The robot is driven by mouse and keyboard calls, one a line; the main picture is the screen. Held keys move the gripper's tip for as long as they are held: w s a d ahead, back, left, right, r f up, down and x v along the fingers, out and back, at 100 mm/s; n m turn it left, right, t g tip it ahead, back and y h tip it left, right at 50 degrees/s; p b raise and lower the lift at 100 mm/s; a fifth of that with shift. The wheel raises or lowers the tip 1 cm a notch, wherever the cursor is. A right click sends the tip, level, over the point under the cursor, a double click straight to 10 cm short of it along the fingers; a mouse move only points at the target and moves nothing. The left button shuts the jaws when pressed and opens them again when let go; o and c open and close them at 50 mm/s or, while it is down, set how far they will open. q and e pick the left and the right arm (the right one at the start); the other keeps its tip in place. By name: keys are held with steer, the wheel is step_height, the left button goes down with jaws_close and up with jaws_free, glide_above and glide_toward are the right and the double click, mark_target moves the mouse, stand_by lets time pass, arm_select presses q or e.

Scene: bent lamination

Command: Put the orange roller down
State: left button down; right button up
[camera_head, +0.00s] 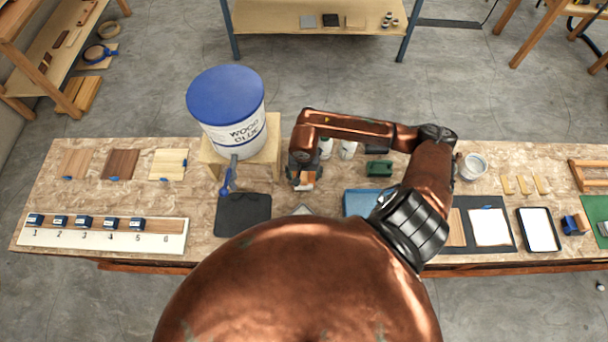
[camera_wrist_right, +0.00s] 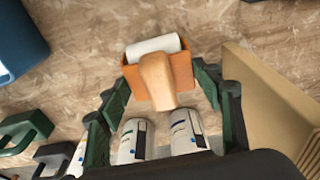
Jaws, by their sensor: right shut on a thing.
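The orange roller (camera_wrist_right: 185,75) has an orange frame, a white roll and a wooden handle. It also shows small in the head view (camera_head: 307,180). My right gripper (camera_wrist_right: 160,84) is shut on it, with a green finger at each side of the frame. In the head view my right gripper (camera_head: 304,172) is over the middle of the workbench (camera_head: 180,205), just right of the glue stand. I cannot tell whether the roller touches the bench. My left gripper is not in view.
A big glue bucket (camera_head: 228,115) stands on a wooden stand (camera_head: 268,150) to the left. Two white bottles (camera_head: 325,147) (camera_head: 348,150) and a green object (camera_head: 379,168) are on the right. A black mat (camera_head: 243,215) lies nearer the front. Bare bench shows around the roller.

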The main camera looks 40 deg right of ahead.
steer(key=o, duration=1.1)
steer(key=shift+s+f, duration=0.25)
steer(key=shift+f, duration=0.1)
steer(key=o, duration=0.4)
steer(key=shift+w, duration=0.2)
steer(key=shift+o, duration=0.2)
steer(key=shift+r, duration=0.1)
steer(key=shift+r+p, duration=0.35)
steer(key=shift+p, duration=0.15)
step_height(320, 180, up, 12)
steer(key=b, duration=0.1)
steer(key=shift+s+a+r, duration=0.25)
steer(key=shift+s+a, duration=0.15)
steer(key=shift+s, duration=0.05)
